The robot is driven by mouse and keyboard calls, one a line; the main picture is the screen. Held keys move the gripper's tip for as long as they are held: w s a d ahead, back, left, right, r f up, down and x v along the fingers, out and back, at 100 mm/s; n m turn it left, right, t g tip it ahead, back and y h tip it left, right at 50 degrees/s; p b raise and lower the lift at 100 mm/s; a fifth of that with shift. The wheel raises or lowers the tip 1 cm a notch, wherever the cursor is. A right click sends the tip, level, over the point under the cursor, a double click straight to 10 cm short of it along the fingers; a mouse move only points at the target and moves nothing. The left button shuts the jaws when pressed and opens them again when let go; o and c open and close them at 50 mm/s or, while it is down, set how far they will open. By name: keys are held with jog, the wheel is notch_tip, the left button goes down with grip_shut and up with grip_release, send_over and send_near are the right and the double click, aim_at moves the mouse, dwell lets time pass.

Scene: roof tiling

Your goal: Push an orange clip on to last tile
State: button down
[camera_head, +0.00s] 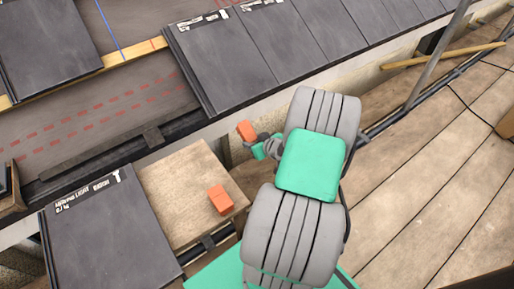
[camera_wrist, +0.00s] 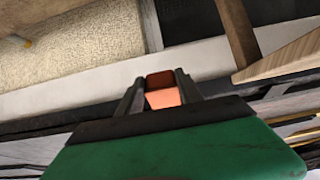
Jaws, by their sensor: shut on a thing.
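My gripper (camera_wrist: 160,90) is shut on an orange clip (camera_wrist: 163,98), which sits between its two dark fingers in the wrist view. The held clip also shows in the head view (camera_head: 246,131), just above the green gripper body and in front of the roof's lower edge. The last tile in the laid row (camera_head: 208,65) is a dark grey slab at the row's left end. The held clip is below and to the right of this tile in the picture, apparently apart from it. My arm hides part of the edge behind it.
A second orange clip (camera_head: 220,199) lies on a wooden board (camera_head: 185,185). A loose dark tile (camera_head: 105,232) lies at the lower left, another dark tile (camera_head: 45,48) at the upper left. A grey pole (camera_head: 436,55) slants at the right. The plank floor (camera_head: 440,190) is mostly clear.

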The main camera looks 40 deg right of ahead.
aim_at(244, 131)
jog(key=w+b, duration=0.1)
jog(key=w, duration=0.1)
jog(key=w+f, duration=0.1)
jog(key=w, duration=0.1)
jog(key=shift+f+b, duration=0.2)
jog(key=shift+b, duration=0.2)
jog(key=shift+w+d+r, duration=0.1)
jog(key=shift+w+r, duration=0.4)
jog(key=shift+w, duration=0.25)
jog(key=shift+w+r, duration=0.25)
jog(key=shift+w, duration=0.2)
jog(key=shift+w+d+r, duration=0.15)
jog(key=shift+w+r, duration=0.55)
jog(key=shift+w, duration=0.3)
jog(key=shift+w+d+r, duration=0.1)
jog(key=shift+w+r, duration=0.55)
jog(key=shift+w, duration=0.3)
dwell(2.0)
jog(key=c, duration=1.2)
grip_release()
jog(key=shift+c, duration=0.2)
jog(key=o, duration=0.5)
jog(key=shift+f, duration=0.15)
jog(key=shift+o, duration=0.2)
jog(key=shift+s, duration=0.1)
